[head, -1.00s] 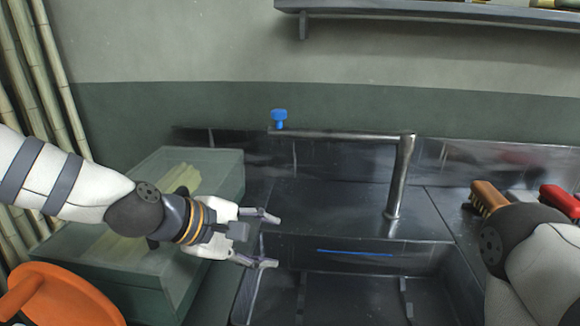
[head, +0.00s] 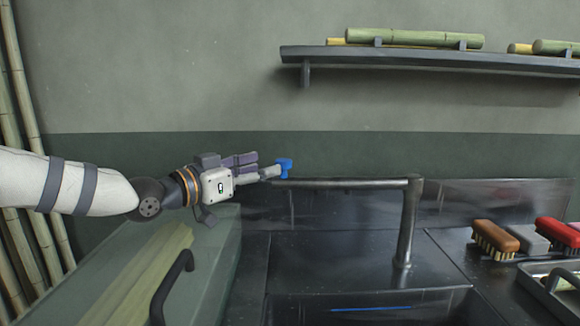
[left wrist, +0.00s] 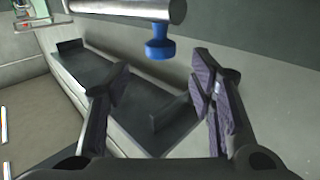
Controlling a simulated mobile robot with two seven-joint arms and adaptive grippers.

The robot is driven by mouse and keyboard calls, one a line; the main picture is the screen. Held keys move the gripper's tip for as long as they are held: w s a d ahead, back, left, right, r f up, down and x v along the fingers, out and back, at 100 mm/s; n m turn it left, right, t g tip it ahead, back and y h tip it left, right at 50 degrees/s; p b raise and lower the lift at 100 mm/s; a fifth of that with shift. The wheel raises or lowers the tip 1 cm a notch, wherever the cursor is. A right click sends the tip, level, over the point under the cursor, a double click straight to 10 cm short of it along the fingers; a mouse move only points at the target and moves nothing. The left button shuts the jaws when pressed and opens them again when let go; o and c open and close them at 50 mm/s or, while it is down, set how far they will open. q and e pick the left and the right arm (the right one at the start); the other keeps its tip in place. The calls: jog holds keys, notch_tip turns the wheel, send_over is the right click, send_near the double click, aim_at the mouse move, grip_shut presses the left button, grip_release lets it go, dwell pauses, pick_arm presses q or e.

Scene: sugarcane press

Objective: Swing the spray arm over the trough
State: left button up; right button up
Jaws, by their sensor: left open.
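The spray arm (head: 345,183) is a dark metal bar on an upright post (head: 408,225). It reaches left from the post along the back of the sink and ends in a blue knob (head: 285,167). In the left wrist view the bar's end (left wrist: 135,8) and the blue knob (left wrist: 160,42) show at the top, ahead of the fingers. My left gripper (head: 262,166) is open, beside the knob on its left. In the left wrist view its fingers (left wrist: 160,85) are apart with nothing between them. The trough (head: 365,308) shows only in part at the bottom. My right gripper is out of view.
A green glassy bin (head: 205,265) with a dark handle stands at left, below my left arm. Brushes (head: 495,239) and a metal tray (head: 560,278) lie at right. A wall shelf (head: 430,58) holds cane pieces. Bamboo poles stand at far left.

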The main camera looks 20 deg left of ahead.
aim_at(283, 160)
pick_arm(q)
jog(key=x, duration=0.4)
jog(key=f+x, duration=0.1)
jog(key=x, duration=0.1)
jog(key=shift+w+b, duration=0.1)
jog(key=shift+b, duration=0.3)
jog(key=shift+w+d+r, duration=0.3)
jog(key=shift+w+r, duration=0.05)
jog(key=shift+w, duration=0.15)
jog(key=shift+c, duration=0.6)
grip_shut()
